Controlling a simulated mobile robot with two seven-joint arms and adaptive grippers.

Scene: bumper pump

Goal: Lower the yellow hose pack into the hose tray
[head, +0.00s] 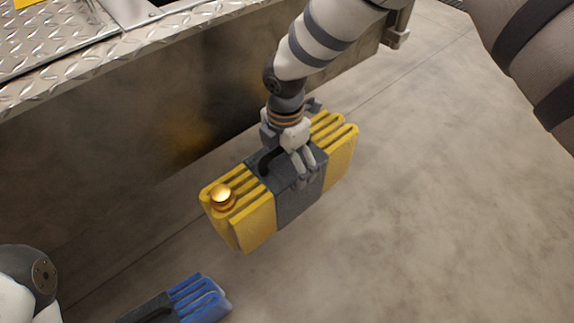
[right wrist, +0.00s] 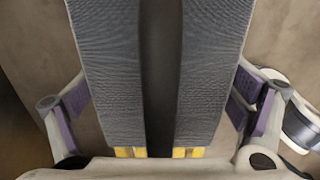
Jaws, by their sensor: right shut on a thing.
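The yellow hose pack (head: 340,160) has a grey band around its middle, a dark handle on top and a brass fitting (head: 221,196) at its left end. It is upright and appears to hang clear of the floor, beside the metal bumper. My right gripper (head: 302,174) is shut on it from above, at the handle and grey band. The right wrist view shows dark textured surfaces up close, with small yellow patches below. A hose tray cannot be clearly made out; a recess (head: 135,12) in the bumper top is cut off at the upper edge. My left gripper is out of view.
The bumper's diamond-plate top (head: 60,42) and tall side wall (head: 110,150) fill the upper left. A blue hose pack (head: 205,298) lies at the bottom, partly cut off. The concrete floor (head: 450,210) to the right is clear.

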